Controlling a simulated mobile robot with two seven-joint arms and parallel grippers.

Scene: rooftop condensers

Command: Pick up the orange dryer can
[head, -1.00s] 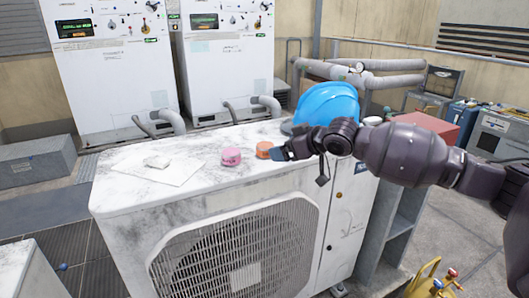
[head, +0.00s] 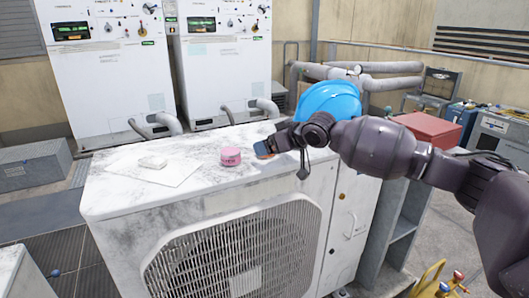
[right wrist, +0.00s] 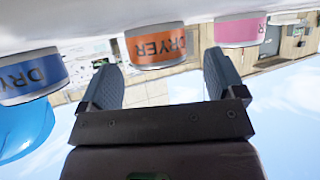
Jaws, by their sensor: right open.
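The orange dryer can (head: 261,151) stands on the white condenser top (head: 130,205), mostly hidden behind my right gripper (head: 274,147) in the head view. In the right wrist view, which is upside down, the orange can (right wrist: 157,46) with "DRYER" lettering shows just beyond and between the two fingertips of my open right gripper (right wrist: 160,72). Nothing is between the fingers. My left gripper is not in view.
A pink can (head: 231,157) stands left of the orange one. A blue can (right wrist: 30,76) shows on the other side in the wrist view. A blue hard hat (head: 330,101) sits behind my right wrist. A white flat sheet (head: 175,173) lies on the left.

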